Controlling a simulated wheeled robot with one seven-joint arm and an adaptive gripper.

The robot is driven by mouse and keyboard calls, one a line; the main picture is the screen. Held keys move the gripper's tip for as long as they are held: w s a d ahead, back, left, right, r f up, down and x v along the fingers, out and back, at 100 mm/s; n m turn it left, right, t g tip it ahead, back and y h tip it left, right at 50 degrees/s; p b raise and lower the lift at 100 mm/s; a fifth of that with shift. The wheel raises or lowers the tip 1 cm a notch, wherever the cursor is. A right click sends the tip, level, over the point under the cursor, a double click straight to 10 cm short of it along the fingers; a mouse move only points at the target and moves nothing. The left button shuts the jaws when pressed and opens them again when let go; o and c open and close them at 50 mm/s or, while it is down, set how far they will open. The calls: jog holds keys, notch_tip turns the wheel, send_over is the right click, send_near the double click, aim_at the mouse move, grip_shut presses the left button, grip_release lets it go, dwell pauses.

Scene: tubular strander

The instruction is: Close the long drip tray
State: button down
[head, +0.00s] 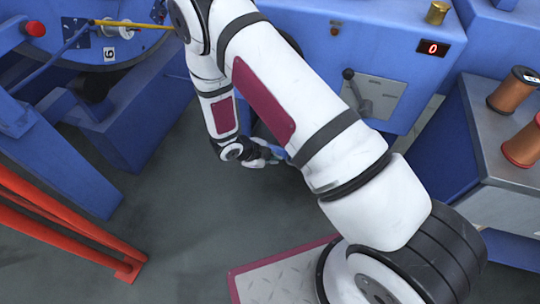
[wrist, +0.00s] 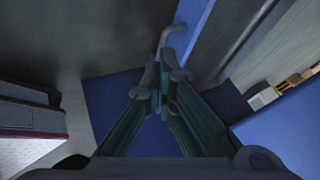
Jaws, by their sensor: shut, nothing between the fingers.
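My gripper (head: 268,160) is low in front of the blue machine in the head view, partly hidden by my arm. In the wrist view, its fingers (wrist: 165,74) are together with nothing between them. A grey bent handle (wrist: 164,40) shows just past the fingertips, joined to a blue panel edge (wrist: 193,24). This may be the front of the long drip tray, but I cannot tell for sure. Whether the fingertips touch the handle is unclear. In the head view my arm hides most of that area, so how far the tray stands out cannot be seen.
A blue machine housing (head: 330,50) with a lever plate (head: 372,97) stands behind my arm. A grey-topped bench (head: 490,130) with copper spools is at right. Red rails (head: 60,225) are at lower left. The grey floor (head: 185,220) between is clear.

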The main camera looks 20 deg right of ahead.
jog(key=shift+w+d+f+b, duration=0.75)
jog(key=shift+d+f+b, duration=0.15)
jog(key=shift+d+f, duration=0.3)
jog(key=shift+w+d+f+b, duration=0.8)
jog(key=shift+d+f+b, duration=0.2)
jog(key=shift+d, duration=0.25)
jog(key=shift+w+d+f+b, duration=0.75)
jog(key=shift+d+f+b, duration=0.1)
jog(key=shift+d+f, duration=0.4)
jog(key=shift+r, duration=0.1)
